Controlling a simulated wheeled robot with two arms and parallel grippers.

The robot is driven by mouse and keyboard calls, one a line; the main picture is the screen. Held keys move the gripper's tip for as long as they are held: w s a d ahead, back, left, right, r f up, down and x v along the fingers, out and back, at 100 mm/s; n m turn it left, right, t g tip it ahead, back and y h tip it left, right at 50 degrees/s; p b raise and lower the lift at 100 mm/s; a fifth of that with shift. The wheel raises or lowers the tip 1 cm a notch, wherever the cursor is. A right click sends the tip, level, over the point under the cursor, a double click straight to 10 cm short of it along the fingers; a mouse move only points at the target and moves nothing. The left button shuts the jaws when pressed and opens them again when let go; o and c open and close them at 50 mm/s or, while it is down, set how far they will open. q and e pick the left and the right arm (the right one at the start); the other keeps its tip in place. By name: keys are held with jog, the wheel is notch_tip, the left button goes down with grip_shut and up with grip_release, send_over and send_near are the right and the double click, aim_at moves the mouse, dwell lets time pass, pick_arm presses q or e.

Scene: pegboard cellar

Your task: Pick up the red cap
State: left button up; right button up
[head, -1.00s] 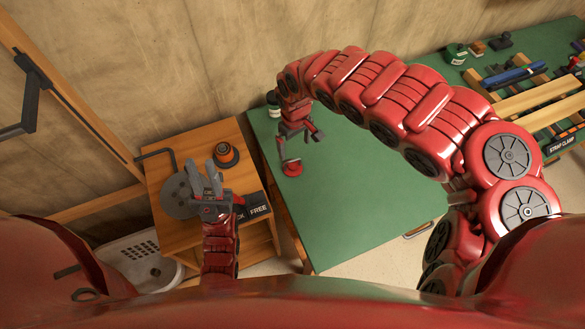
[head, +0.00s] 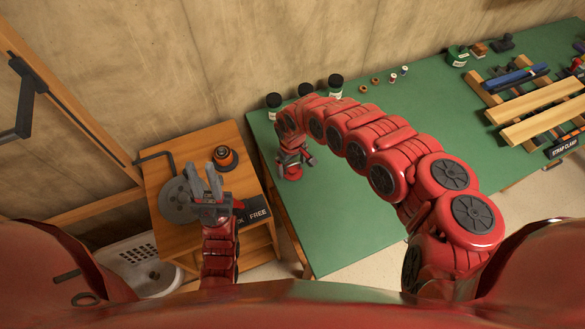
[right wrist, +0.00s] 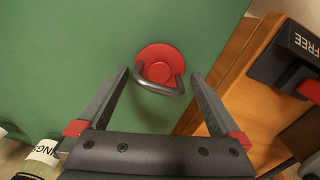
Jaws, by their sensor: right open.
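The red cap (right wrist: 159,57) is a round red disc with a grey wire loop on its near side, lying on the green tabletop. In the right wrist view it sits between and just beyond the fingertips of my open right gripper (right wrist: 158,76), which does not hold it. In the head view the red cap (head: 292,177) is partly hidden beneath my right gripper (head: 298,161), near the table's left end. My left gripper (head: 203,172) is open and empty, above the wooden stand, well left of the cap.
The green table (head: 350,215) is clear around the cap. Dark-lidded jars (head: 335,87) line its back edge by the wall. The wooden stand (head: 165,229) beside it holds a grey disc (head: 174,202), an orange-and-black round item (head: 225,158) and a black box (head: 256,210).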

jog(key=shift+d+f, duration=0.15)
jog(key=shift+f, duration=0.35)
jog(key=c, duration=1.2)
jog(key=shift+o, duration=0.2)
jog(key=shift+r, duration=0.2)
